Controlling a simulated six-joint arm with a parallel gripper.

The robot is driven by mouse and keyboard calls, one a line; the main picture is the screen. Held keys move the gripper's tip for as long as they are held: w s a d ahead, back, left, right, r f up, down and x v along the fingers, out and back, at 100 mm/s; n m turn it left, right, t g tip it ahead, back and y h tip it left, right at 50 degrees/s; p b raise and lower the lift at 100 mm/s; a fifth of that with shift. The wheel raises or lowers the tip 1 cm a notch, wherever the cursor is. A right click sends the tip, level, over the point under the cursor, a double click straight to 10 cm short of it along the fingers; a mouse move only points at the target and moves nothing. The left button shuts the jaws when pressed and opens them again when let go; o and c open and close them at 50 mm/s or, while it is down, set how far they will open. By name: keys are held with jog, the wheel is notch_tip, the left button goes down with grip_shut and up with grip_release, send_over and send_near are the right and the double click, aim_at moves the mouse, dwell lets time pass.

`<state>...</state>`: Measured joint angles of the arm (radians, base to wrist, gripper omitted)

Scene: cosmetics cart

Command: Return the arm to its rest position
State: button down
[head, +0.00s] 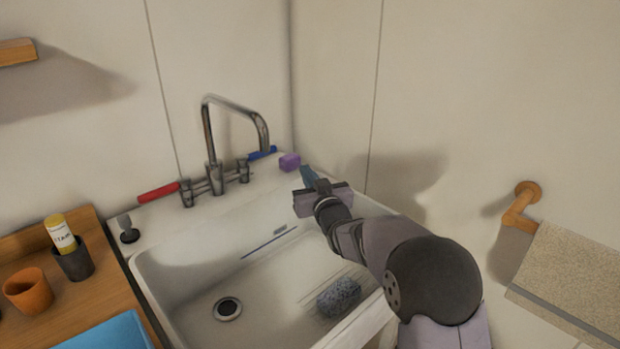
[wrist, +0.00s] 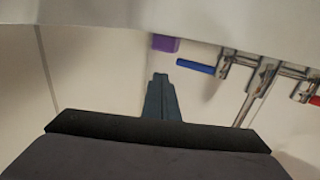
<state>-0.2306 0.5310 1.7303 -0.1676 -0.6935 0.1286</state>
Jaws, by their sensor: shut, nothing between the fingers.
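My gripper (head: 308,175) reaches over the back right part of the sink in the head view, its dark blue fingers pointing toward the back wall. In the wrist view my gripper (wrist: 160,78) shows its two fingers together and nothing between them. A purple block (head: 289,162) sits on the sink's back ledge, a little left of and beyond the fingertips. It also shows in the wrist view (wrist: 165,43), apart from the fingers.
The white sink (head: 150,262) holds a grey sponge (head: 339,297). A chrome faucet (head: 213,177) with a red handle (head: 159,193) and a blue handle (head: 263,153) stands behind it. A wooden counter with cups (head: 28,291) is left. A towel (head: 575,275) hangs right.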

jog(key=s+d+f+g+h+p, duration=0.2)
jog(key=s+d+g+h+p, duration=0.65)
jog(key=s+d, duration=1.8)
jog(key=s+a+f+m+g+y+b, duration=0.15)
jog(key=s+a+f+g+b, duration=0.3)
jog(key=s+f, duration=0.55)
jog(key=s+a+f+m+g+y+b, duration=0.1)
jog(key=s+a+f+m+g+b, duration=0.3)
jog(key=s+f, duration=0.6)
notch_tip(320, 180, up, 19)
jog(key=w+n+p, duration=0.1)
jog(key=w+p, duration=0.1)
jog(key=p, duration=1.8)
jog(key=shift+w+d+n, duration=0.15)
jog(key=shift+n, duration=0.2)
